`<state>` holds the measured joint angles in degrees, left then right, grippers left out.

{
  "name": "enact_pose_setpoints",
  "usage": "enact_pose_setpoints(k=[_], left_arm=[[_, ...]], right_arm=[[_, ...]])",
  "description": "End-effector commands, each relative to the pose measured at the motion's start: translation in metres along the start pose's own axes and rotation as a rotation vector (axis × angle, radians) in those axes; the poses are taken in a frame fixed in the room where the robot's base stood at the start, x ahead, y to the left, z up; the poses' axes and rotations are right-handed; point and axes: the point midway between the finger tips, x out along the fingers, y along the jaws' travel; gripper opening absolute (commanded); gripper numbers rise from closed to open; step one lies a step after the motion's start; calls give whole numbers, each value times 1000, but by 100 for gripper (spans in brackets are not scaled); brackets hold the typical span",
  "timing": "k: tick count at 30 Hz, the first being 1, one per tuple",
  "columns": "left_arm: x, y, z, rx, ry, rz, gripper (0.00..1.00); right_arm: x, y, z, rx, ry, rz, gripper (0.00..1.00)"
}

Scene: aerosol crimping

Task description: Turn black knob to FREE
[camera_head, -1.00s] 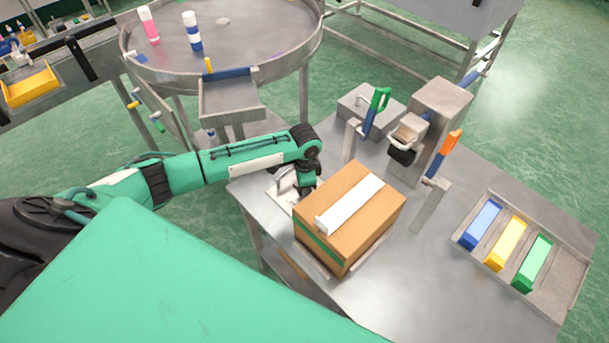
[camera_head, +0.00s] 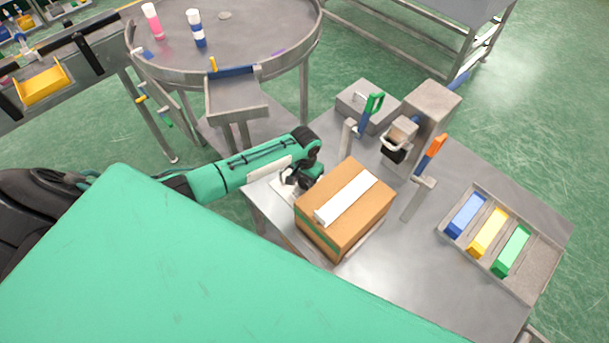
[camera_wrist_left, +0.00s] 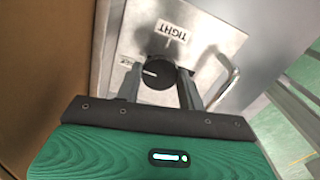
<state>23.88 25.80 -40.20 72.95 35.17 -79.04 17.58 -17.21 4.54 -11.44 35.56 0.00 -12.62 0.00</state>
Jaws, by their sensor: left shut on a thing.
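The black knob (camera_wrist_left: 158,76) sits on a metal plate (camera_wrist_left: 205,75) in the left wrist view. A white line on the knob points to the left of the picture. In the head view the left gripper (camera_head: 297,180) is beside the cardboard box, and the knob is hidden there. My right gripper is not in view.
The cardboard box (camera_head: 345,222) stands close to the right of my left gripper. A metal handle (camera_wrist_left: 226,77) is right of the knob. Green (camera_head: 373,103) and orange (camera_head: 432,152) levers stand behind the box. A tray (camera_head: 540,273) with coloured blocks is at the right.

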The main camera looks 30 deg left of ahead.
Motion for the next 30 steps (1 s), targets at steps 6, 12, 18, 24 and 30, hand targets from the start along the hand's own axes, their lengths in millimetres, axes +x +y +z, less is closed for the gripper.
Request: enact_pose_setpoints(k=[6,12,18,24,30], left_arm=[[-2,0,-1,-43,3,0,16],[-1,0,-1,-50,4,1,16],[-1,0,-2,-50,4,1,16],[-1,0,-1,-49,3,1,61],[-1,0,-1,-49,2,0,61]], right_arm=[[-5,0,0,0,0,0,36],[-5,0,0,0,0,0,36],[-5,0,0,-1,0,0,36],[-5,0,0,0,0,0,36],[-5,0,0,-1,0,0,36]])
